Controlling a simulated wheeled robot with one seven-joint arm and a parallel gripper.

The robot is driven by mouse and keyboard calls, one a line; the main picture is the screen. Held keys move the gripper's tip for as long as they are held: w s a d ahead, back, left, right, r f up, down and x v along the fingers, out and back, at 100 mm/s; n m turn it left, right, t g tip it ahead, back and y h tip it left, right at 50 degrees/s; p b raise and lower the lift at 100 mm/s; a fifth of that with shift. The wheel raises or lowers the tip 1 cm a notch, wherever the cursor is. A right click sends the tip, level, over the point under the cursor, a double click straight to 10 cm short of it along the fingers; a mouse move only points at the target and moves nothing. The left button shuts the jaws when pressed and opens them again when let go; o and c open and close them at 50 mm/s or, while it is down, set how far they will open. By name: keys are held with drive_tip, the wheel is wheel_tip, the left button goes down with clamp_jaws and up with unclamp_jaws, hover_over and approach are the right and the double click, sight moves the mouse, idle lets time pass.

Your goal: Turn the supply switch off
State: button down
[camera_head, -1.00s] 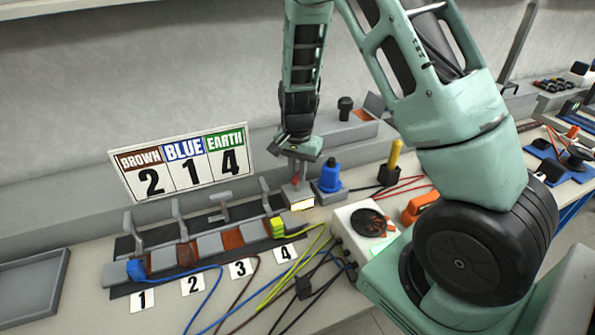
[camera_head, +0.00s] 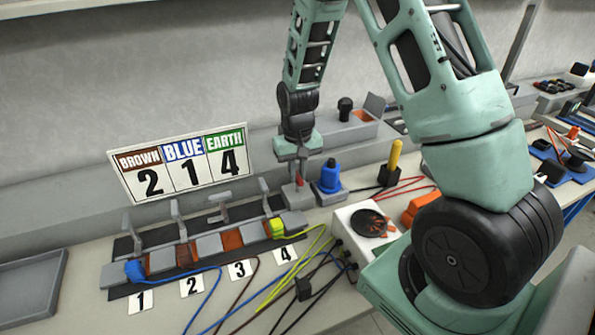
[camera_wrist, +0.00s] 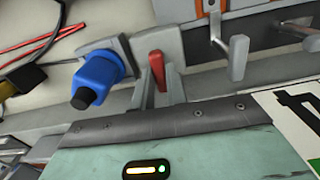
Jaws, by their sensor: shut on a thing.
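The supply switch appears to be the small grey box (camera_head: 297,197) with a red lever (camera_head: 299,182), right of the terminal row. My gripper (camera_head: 299,174) points down over it, its fingers on either side of the lever. The wrist view shows the red lever (camera_wrist: 156,66) between the two grey fingers (camera_wrist: 158,88), which are closed on it. The lower part of the lever is partly hidden by the fingers. No lit panel shows on the front of the box now.
A blue connector (camera_head: 330,177) stands close to the right of the switch. The terminal row (camera_head: 210,243) with raised grey levers lies left, its blue, brown and yellow-green wires running forward. A number sign (camera_head: 182,163) stands behind it. A white box (camera_head: 366,225) is at front right.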

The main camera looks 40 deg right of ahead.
sight(298, 175)
drive_tip(key=shift+n, duration=0.3)
drive_tip(key=c, duration=1.4)
unclamp_jaws()
wheel_tip(298, 175, up, 18)
drive_tip(key=b, duration=0.1)
drive_tip(key=shift+f, duration=0.25)
drive_tip(key=s+a+n, duration=0.3)
drive_tip(key=s+a, duration=0.2)
drive_tip(key=a, duration=0.4)
drive_tip(key=s+a+n, duration=0.3)
drive_tip(key=s+a, duration=0.2)
drive_tip(key=a, duration=0.4)
drive_tip(key=s+a+f+n, duration=0.1)
drive_tip(key=s+a+n, duration=0.1)
drive_tip(key=s, duration=0.5)
drive_tip(key=s+a+f+n, duration=0.2)
drive_tip(key=s+a, duration=0.3)
drive_tip(key=s, duration=0.2)
drive_tip(key=shift+s+n+y, duration=0.3)
